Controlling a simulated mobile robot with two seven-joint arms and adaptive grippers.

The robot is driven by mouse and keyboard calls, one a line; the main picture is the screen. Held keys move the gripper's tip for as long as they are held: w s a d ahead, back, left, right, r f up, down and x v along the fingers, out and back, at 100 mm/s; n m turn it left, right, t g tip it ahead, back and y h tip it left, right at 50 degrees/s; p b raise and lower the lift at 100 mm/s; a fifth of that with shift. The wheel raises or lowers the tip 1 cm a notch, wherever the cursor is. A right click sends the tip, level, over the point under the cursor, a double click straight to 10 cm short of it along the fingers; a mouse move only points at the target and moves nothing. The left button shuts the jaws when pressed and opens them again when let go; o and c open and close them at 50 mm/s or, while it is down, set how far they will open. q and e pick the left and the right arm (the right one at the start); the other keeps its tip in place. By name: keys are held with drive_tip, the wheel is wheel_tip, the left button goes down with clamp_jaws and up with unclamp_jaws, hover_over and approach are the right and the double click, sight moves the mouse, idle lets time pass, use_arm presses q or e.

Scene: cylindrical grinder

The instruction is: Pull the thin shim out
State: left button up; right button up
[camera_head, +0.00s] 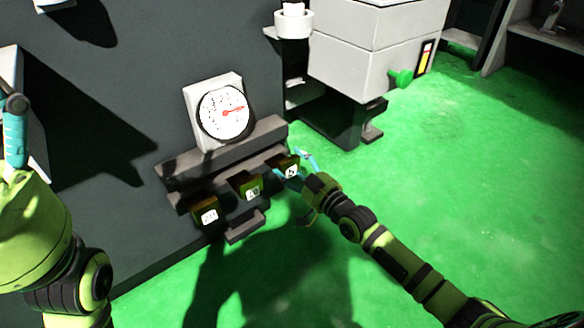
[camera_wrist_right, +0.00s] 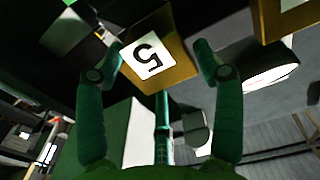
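Three brown shim blocks with white number labels sit in a row on a dark ledge under a dial gauge: one at the left (camera_head: 207,213), one in the middle (camera_head: 248,187) and one at the right (camera_head: 288,168). My right gripper (camera_head: 293,163) is at the right block, with cyan fingers around it. My left gripper (camera_head: 14,135) shows only partly at the left edge.
The dial gauge (camera_head: 225,112) stands on a grey stepped block (camera_head: 215,160) above the row. A large light-grey machine housing with a green knob (camera_head: 400,78) is at upper right. Green floor (camera_head: 450,190) is open at the right.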

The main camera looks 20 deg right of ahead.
drive_tip(key=shift+d+r, duration=0.15)
drive_tip(key=shift+r, duration=0.15)
drive_tip(key=shift+f, duration=0.2)
drive_tip(key=shift+s, duration=0.2)
drive_tip(key=v, duration=1.1)
drive_tip(key=shift+s, duration=0.3)
drive_tip(key=shift+r, duration=0.15)
